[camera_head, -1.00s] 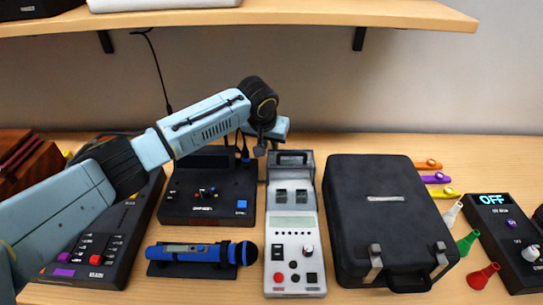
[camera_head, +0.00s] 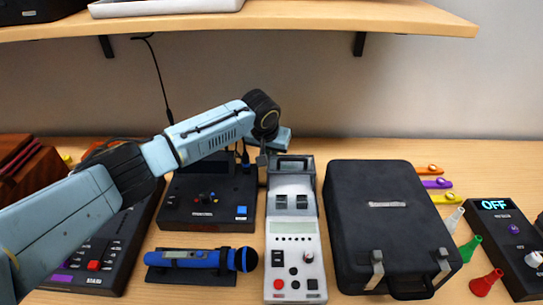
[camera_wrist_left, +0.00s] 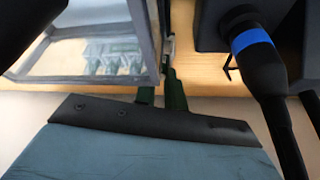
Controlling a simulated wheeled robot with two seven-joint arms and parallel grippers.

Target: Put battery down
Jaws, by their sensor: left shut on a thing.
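My left gripper (camera_head: 262,168) is at the back left edge of the grey-and-white device (camera_head: 293,228), seen from behind and small. It also shows in the left wrist view (camera_wrist_left: 163,88), where its dark fingers are close together beside the clear-windowed end of a device. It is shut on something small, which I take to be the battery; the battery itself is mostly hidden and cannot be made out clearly. My right gripper is out of view.
A black box with knobs (camera_head: 208,202) and a blue microphone (camera_head: 200,259) lie left of the device. A black case (camera_head: 388,222) stands close on its right. Whistles (camera_head: 436,184), cones (camera_head: 470,249) and a box reading OFF (camera_head: 507,235) are further right. A shelf (camera_head: 300,17) hangs above.

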